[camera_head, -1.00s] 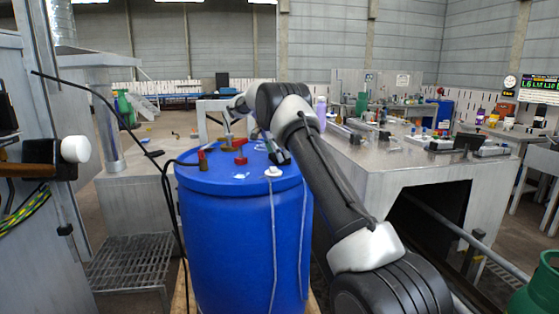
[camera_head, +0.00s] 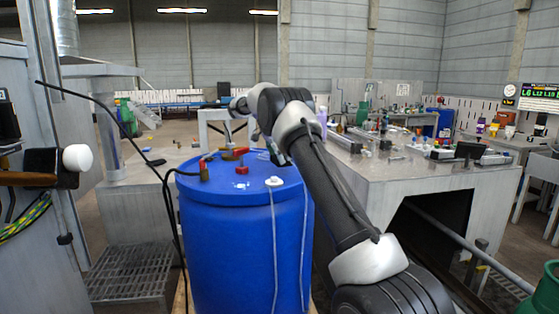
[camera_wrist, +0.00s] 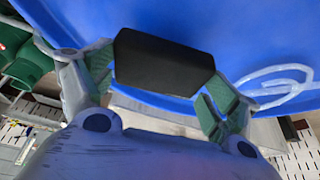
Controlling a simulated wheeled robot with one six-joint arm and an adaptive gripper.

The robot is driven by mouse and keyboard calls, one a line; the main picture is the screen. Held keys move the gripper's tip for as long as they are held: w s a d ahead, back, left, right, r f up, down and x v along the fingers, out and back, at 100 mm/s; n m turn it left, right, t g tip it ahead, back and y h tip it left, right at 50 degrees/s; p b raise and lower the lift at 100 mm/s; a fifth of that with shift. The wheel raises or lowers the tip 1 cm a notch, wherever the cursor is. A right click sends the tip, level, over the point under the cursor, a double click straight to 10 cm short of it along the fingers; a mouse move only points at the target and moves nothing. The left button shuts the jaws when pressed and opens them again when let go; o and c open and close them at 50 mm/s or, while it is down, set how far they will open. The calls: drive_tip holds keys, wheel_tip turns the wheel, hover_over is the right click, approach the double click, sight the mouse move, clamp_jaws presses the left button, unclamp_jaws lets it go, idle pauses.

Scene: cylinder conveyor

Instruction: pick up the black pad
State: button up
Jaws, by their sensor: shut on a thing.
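The black pad (camera_wrist: 163,62) is a dark, flat, block-like piece in the middle of the wrist view. My gripper (camera_wrist: 168,76) is shut on it, with one green-lined finger at each end of the pad. The blue drum (camera_wrist: 265,35) lies behind the pad in the wrist view. In the camera_head view the drum (camera_head: 245,250) stands upright, and the end of my arm is above and beyond its top.
Small red and brass fittings (camera_head: 241,169) and a white cap (camera_head: 274,181) sit on the drum top. A black hose runs down its left side. A metal bench (camera_head: 385,175) with several items stands to the right. Machinery stands close on the left.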

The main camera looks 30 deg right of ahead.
drive_tip(key=s+a, duration=0.3)
drive_tip(key=s, duration=0.7)
drive_tip(key=s+a, duration=0.2)
drive_tip(key=s, duration=0.8)
drive_tip(key=s+a, duration=0.3)
drive_tip(key=s, duration=0.7)
drive_tip(key=shift+a, duration=0.3)
drive_tip(key=shift+c, duration=0.4)
